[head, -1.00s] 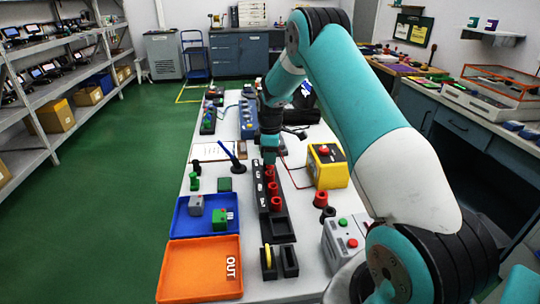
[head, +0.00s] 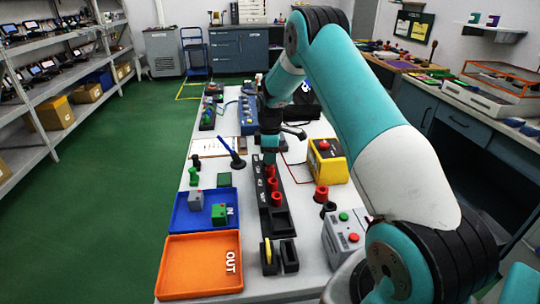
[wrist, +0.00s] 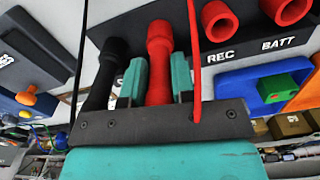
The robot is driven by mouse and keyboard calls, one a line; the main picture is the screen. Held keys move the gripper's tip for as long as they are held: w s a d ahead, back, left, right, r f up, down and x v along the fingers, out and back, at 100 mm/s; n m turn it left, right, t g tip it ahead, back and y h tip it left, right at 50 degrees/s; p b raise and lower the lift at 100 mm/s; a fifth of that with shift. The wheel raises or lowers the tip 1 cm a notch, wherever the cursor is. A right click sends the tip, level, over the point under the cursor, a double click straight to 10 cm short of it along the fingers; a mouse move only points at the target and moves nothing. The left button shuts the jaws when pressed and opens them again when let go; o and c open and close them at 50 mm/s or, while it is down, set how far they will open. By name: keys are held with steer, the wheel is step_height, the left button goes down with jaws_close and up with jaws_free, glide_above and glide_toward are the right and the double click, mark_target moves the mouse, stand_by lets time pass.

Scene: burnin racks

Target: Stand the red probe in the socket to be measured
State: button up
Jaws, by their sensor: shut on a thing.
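My gripper (wrist: 159,80) is shut on the red probe (wrist: 158,62), with one teal finger on each side of it. In the head view my gripper (head: 269,155) is over the far part of the black socket strip (head: 279,221). The wrist view shows the probe's far end against the dark strip; I cannot tell whether it sits in a socket. A black probe (wrist: 105,72) stands close beside it. Red sockets marked REC (wrist: 219,20) and BATT (wrist: 287,8) are to the right. A thin red lead (wrist: 194,60) crosses in front of the gripper.
A yellow meter box (head: 327,163) stands right of the strip. A red holder (head: 321,193) and a black holder (head: 328,209) are near it. A blue tray (head: 180,222) with small blocks and an orange OUT tray (head: 200,262) lie left. A grey box (head: 343,237) stands at front right.

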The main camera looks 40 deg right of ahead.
steer(key=shift+f, duration=0.1)
steer(key=o, duration=1)
step_height(320, 180, up, 18)
steer(key=b, duration=0.2)
steer(key=shift+f, duration=0.2)
